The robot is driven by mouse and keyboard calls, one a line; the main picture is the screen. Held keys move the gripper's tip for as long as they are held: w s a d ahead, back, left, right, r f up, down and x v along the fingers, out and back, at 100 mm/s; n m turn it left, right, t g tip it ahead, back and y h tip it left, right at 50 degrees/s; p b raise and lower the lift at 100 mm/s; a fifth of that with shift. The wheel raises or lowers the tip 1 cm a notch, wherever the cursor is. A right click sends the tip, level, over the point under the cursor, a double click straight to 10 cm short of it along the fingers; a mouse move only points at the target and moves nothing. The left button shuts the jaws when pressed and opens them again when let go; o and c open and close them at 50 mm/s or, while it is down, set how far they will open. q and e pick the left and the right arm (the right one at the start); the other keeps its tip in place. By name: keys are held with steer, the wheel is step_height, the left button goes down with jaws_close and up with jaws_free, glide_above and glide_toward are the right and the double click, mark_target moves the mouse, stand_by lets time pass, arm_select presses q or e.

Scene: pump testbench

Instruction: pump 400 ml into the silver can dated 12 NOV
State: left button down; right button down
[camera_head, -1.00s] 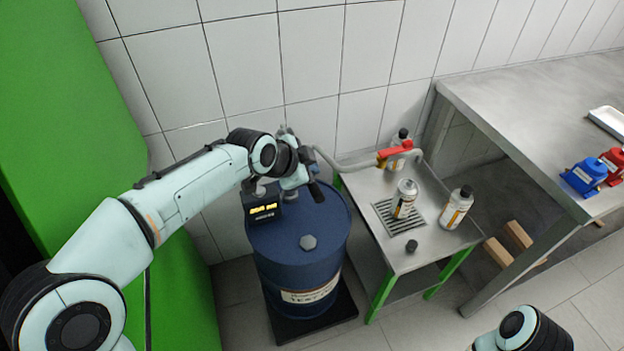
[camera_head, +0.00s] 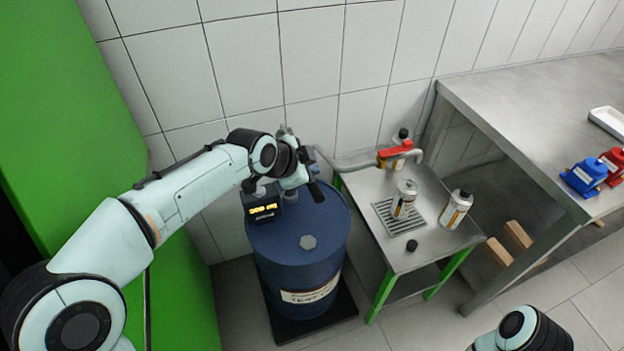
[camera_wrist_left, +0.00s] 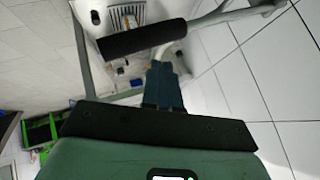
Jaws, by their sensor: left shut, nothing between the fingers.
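My left gripper (camera_head: 303,176) is over the back of the blue drum (camera_head: 300,245), at the pump on its lid. In the left wrist view its fingers (camera_wrist_left: 163,84) are shut and empty, close to a black handle grip (camera_wrist_left: 143,38); I cannot tell whether they touch it. The pump display (camera_head: 264,210) shows yellow text, too small to read surely.
A loose black cap (camera_head: 412,245) lies on the small steel table (camera_head: 405,263). The steel bench (camera_head: 520,105) at right carries blue (camera_head: 585,175) and red (camera_head: 612,164) containers and a white tray (camera_head: 609,120). Part of my right arm shows at the bottom right.

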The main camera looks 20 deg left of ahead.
arm_select(q)
steer(key=shift+f+b, duration=0.4)
steer(key=shift+f, duration=0.05)
arm_select(e)
steer(key=shift+s+f, duration=0.1)
steer(key=shift+f, duration=0.3)
